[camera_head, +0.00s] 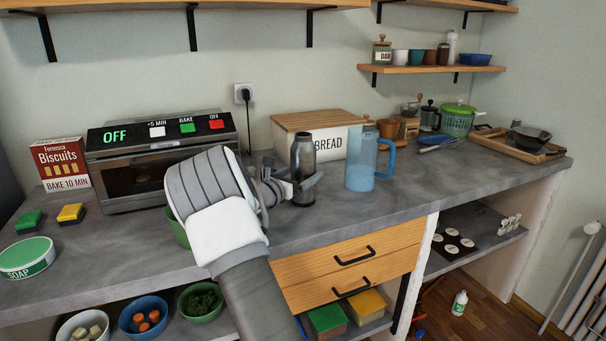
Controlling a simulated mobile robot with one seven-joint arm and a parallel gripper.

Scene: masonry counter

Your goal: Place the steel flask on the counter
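The steel flask (302,152) is a dark grey metal bottle with a narrower neck. It is upright at the counter's middle, in front of the bread box. My gripper (301,184) is at its lower half, reaching in from the left, with a finger showing across the flask's lower right side. The other finger is mostly hidden, so I cannot tell whether they press on it. I also cannot tell whether its base touches the grey counter (400,195).
Behind is the bread box (330,143); left are an oven (130,170) and a biscuits box (61,165). The counter front right of the pitcher is clear.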

